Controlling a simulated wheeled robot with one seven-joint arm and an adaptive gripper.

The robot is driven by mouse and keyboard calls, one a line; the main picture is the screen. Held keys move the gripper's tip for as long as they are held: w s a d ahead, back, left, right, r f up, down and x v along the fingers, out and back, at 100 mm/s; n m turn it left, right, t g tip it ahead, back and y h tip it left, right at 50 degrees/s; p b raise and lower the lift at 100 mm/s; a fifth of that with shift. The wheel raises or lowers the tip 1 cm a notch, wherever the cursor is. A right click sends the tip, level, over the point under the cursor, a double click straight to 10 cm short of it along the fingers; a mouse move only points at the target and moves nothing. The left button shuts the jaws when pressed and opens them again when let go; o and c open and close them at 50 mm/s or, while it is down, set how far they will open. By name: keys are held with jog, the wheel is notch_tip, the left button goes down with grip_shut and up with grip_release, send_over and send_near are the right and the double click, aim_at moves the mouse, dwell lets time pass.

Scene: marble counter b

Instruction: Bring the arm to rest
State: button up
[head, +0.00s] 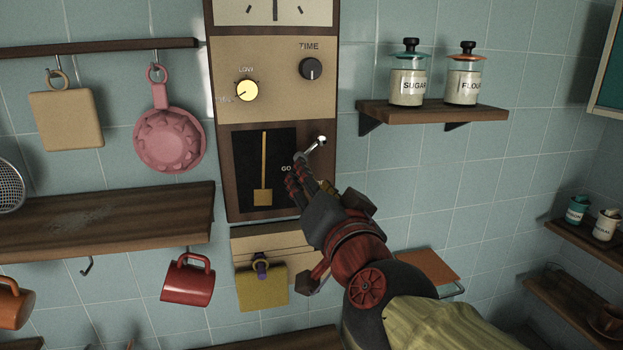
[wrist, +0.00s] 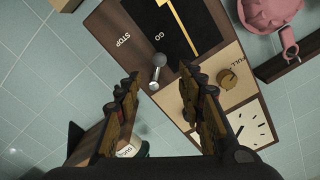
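My gripper (head: 299,178) is raised in front of the lower right part of the wall-mounted timer box (head: 225,165). In the wrist view, its two fingers (wrist: 158,82) are spread apart with nothing held between them. A small metal lever (head: 316,146) sticks out from the right side of the box, just above the fingertips in the head view. In the wrist view the lever (wrist: 157,70) shows near the gap between the tips; I cannot tell whether it touches them. My forearm extends down to the lower right.
A shelf (head: 430,113) with sugar and flour jars is at the upper right. A pink pan (head: 169,140) and red mug (head: 187,282) hang left. A yellow piece (head: 262,287) hangs below the box. An orange board (head: 427,266) is beside my arm.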

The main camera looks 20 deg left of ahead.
dwell(0.3)
jog(key=s+a+f+n+g+y, duration=0.1)
jog(key=s+a+f+n+g, duration=0.15)
jog(key=f, duration=0.35)
jog(key=s+a+f+n+g, duration=0.2)
jog(key=s+f+g, duration=0.1)
jog(key=s+f, duration=0.15)
jog(key=s+d+f+g+h+b, duration=0.1)
jog(key=d+f+b, duration=0.15)
jog(key=f, duration=0.35)
jog(key=s+d+f+g+h+b, duration=0.1)
jog(key=s+d+f, duration=0.15)
jog(key=f, duration=0.35)
jog(key=s+d+f+m+h+b, duration=0.1)
jog(key=s+d+f+h+b, duration=0.1)
jog(key=d+f+b, duration=0.5)
jog(key=s+d+f+m+g+h+b, duration=0.1)
jog(key=s+d+f+h+b, duration=0.2)
jog(key=d+f+b, duration=0.5)
jog(key=s+d+f+m+g+h+b, duration=0.1)
jog(key=d+f+b, duration=0.7)
jog(key=d+f, duration=1.1)
jog(key=s+f+m+h, duration=0.1)
jog(key=s+h, duration=0.1)
jog(key=shift+d+f+h, duration=0.2)
jog(key=shift+f+h, duration=0.1)
